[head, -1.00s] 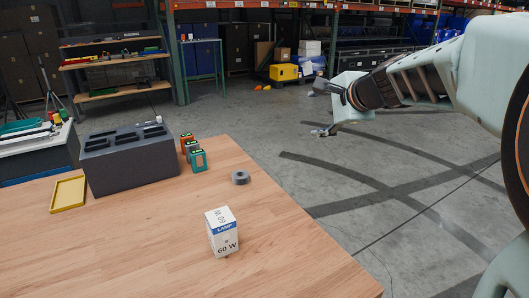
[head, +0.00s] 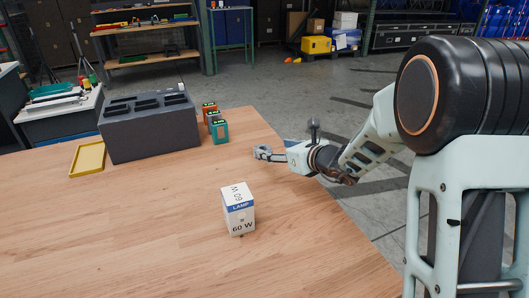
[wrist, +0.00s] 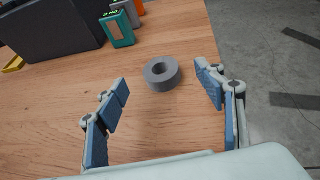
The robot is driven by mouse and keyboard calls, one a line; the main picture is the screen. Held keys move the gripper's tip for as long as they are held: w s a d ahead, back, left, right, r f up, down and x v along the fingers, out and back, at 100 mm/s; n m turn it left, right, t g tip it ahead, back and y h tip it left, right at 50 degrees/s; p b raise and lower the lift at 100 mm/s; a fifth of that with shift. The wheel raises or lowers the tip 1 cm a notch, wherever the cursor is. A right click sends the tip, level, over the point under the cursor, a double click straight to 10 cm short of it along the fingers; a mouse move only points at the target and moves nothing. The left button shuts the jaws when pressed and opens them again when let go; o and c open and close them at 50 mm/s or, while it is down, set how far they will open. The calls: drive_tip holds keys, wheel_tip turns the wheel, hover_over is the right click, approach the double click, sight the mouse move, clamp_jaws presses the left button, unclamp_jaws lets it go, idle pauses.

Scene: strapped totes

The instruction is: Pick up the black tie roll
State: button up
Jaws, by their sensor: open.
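The tie roll (wrist: 153,82) is a dark grey ring with a round hole, lying flat on the wooden table near its right edge in the wrist view. My gripper (wrist: 162,86) is open and empty, with one blue-padded finger on each side of the roll in the picture. The roll looks a little beyond the fingertips, and I cannot see any contact. In the head view my gripper (head: 268,154) is low over the table's right side. There the roll cannot be told apart clearly from the fingers.
A white and blue lamp box (head: 239,213) stands on the table (head: 140,225), nearer the front. A dark grey bin block (head: 150,132), a yellow tray (head: 88,158) and small boxes, one teal (head: 220,131), stand at the back. The table's front left is clear.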

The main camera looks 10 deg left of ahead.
sight(262, 148)
drive_tip(key=x, duration=0.3)
drive_tip(key=shift+d, duration=0.1)
drive_tip(key=w+a+f, duration=0.2)
drive_tip(key=shift+a+f, duration=0.3)
drive_tip(key=shift+a, duration=0.05)
drive_tip(key=shift+w+a+f, duration=0.2)
drive_tip(key=shift+w+a, duration=0.15)
drive_tip(key=shift+a, duration=0.05)
drive_tip(key=shift+c, duration=0.4)
drive_tip(key=c, duration=1)
drive_tip(key=shift+c, duration=0.4)
drive_tip(key=shift+r, duration=0.2)
